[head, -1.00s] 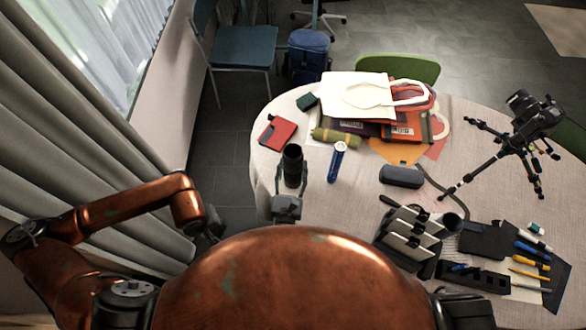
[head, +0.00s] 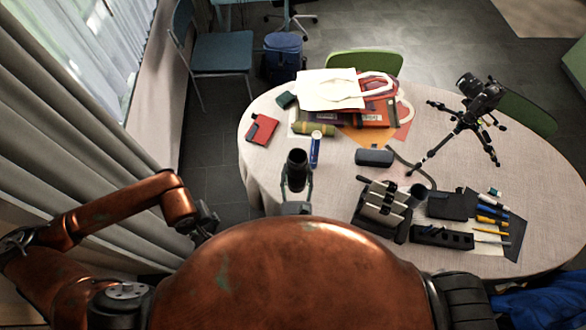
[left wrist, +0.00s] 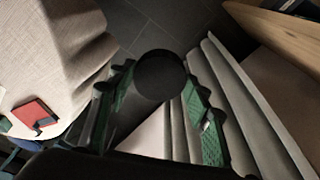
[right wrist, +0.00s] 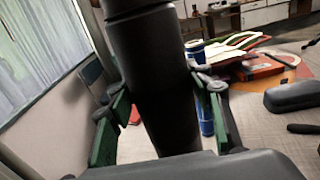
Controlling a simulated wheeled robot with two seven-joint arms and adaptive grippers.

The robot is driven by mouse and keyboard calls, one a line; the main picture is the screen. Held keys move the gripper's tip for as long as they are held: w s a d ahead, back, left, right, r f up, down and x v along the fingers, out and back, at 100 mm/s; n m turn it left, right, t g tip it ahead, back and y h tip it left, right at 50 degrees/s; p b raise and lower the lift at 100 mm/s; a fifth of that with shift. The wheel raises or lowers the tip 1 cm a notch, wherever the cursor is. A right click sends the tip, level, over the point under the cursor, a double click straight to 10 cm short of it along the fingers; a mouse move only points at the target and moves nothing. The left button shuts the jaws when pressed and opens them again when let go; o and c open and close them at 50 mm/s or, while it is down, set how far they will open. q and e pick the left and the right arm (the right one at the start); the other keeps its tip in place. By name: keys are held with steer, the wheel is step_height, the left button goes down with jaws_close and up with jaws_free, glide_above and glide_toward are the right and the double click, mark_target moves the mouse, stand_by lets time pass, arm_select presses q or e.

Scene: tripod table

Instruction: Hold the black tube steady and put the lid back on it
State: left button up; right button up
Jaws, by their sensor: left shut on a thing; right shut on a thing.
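The black tube (head: 297,170) is held upright at the near left of the table, its dark round top facing up. My right gripper (head: 296,188) is shut around it. In the right wrist view the tube (right wrist: 152,75) fills the space between the green-padded fingers. My left gripper (head: 207,222) is low at the left, off the table and in front of the curtain, apart from the tube. In the left wrist view it is shut on a round black piece, which looks like the lid (left wrist: 160,75). In the head view this piece cannot be made out.
A blue cylinder (head: 315,149) stands just behind the tube. A red notebook (head: 262,129), a green roll (head: 314,130) and bags (head: 331,91) lie farther back. A grey case (head: 374,157), a tripod with camera (head: 468,122) and a pen tray (head: 441,237) are to the right.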

arm_select(q)
steer(key=shift+s+r, duration=0.1)
steer(key=shift+s, duration=0.1)
arm_select(e)
steer(key=shift+s+d+r, duration=0.1)
steer(key=shift+s+r, duration=0.05)
steer(key=shift+s, duration=0.1)
arm_select(q)
steer(key=shift+w, duration=0.1)
arm_select(e)
steer(key=o, duration=0.8)
steer(key=shift+c, duration=0.2)
jaws_close()
steer(key=shift+w, duration=0.1)
